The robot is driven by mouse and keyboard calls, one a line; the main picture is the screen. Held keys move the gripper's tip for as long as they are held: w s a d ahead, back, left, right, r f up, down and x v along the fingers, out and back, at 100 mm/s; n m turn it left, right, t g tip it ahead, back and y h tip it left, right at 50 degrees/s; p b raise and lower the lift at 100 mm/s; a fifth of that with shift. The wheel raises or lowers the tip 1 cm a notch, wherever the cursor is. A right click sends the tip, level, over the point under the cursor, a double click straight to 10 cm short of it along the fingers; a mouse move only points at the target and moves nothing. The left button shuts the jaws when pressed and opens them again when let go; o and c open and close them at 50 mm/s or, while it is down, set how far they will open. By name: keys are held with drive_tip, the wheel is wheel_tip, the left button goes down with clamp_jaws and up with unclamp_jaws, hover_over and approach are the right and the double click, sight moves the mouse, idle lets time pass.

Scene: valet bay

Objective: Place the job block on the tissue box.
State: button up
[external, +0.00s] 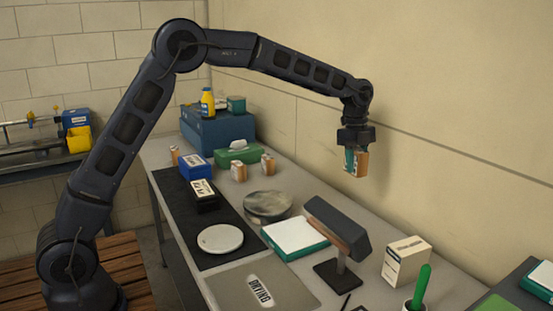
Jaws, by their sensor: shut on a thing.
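My gripper (355,147) is at the upper right in the external view, pointing down. It is shut on a small block (361,164) with an orange-brown side and a pale edge, which looks like the job block; a teal patch shows at its left. The block hangs in the air near the wall, above the workbench. The green tissue box (238,156) with a pale top opening stands at the back of the bench, left of and below my gripper, apart from the held block. Small orange-brown and white blocks (238,171) stand in front of it.
A large blue box (217,134) with a yellow bottle (207,102) stands behind the tissue box. A blue container (196,166), a round plate (220,239), a dark-headed stand (338,228) and a cream carton (406,262) are on the bench. Bench beside the wall is fairly clear.

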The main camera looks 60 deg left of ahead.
drive_tip(key=w+a+r+n, duration=0.1)
drive_tip(key=a+n, duration=0.1)
drive_tip(key=a, duration=0.7)
drive_tip(key=w+a+r+n, duration=0.1)
drive_tip(key=w+a+n, duration=0.15)
drive_tip(key=a, duration=0.65)
wheel_tip(320, 180, up, 4)
drive_tip(key=n+t+y, duration=0.2)
drive_tip(key=n, duration=1.2)
hover_over(229, 151)
drive_tip(key=f, duration=1.9)
drive_tip(key=shift+s+d+f, duration=0.15)
drive_tip(key=shift+s+f, duration=0.1)
drive_tip(key=shift+s, duration=0.05)
drive_tip(key=shift+f, duration=0.1)
drive_tip(key=o, duration=1)
drive_tip(key=shift+o, duration=0.2)
